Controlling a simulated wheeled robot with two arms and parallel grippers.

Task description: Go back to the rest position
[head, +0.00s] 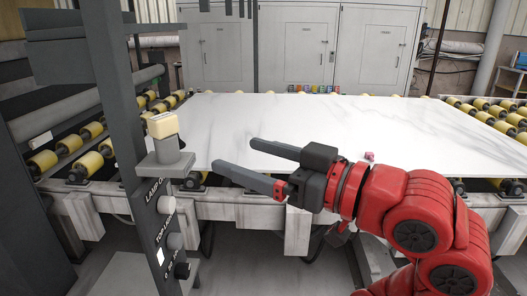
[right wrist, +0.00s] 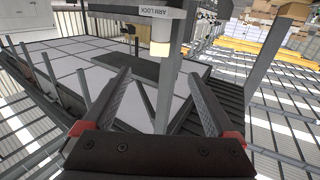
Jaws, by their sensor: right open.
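My right gripper (head: 232,158) reaches in from the right in the head view, over the front edge of the stone slab (head: 300,118). Its two dark fingers are spread apart with nothing between them. In the right wrist view the open fingers (right wrist: 162,88) point toward a post with a lettered panel. My left gripper is in neither view.
A dark post (head: 112,100) with labelled knobs and a pale yellow block-shaped lamp (head: 162,125) stands left of the right gripper. The white slab lies on yellow rollers (head: 90,130). A small pink object (head: 369,155) sits near its front edge. Grey cabinets (head: 305,45) stand behind.

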